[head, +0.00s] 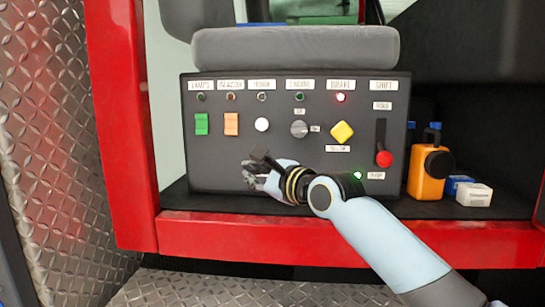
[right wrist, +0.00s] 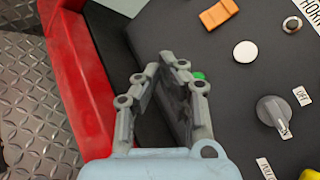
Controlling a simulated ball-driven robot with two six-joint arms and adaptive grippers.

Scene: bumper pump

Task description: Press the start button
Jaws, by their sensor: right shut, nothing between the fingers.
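A green button shows partly in the right wrist view (right wrist: 198,75), low on the dark control panel (head: 220,165), behind one finger of my right gripper. In the head view my gripper hides that spot. My right gripper (head: 253,172) is shut and empty, in front of the panel's lower middle, below the white button (head: 262,124). In the right wrist view its fingertips (right wrist: 164,63) are beside the green button; I cannot tell if they touch it. The grey engine knob (head: 299,129) is up and to the right of the gripper. My left gripper is not in view.
The panel also has a green switch (head: 201,124), an orange switch (head: 231,123), a yellow diamond button (head: 342,132) and a red-knobbed lever (head: 384,158). A red light glows under the brake label. An orange bottle (head: 426,172) stands right. A red frame (head: 290,243) edges the front.

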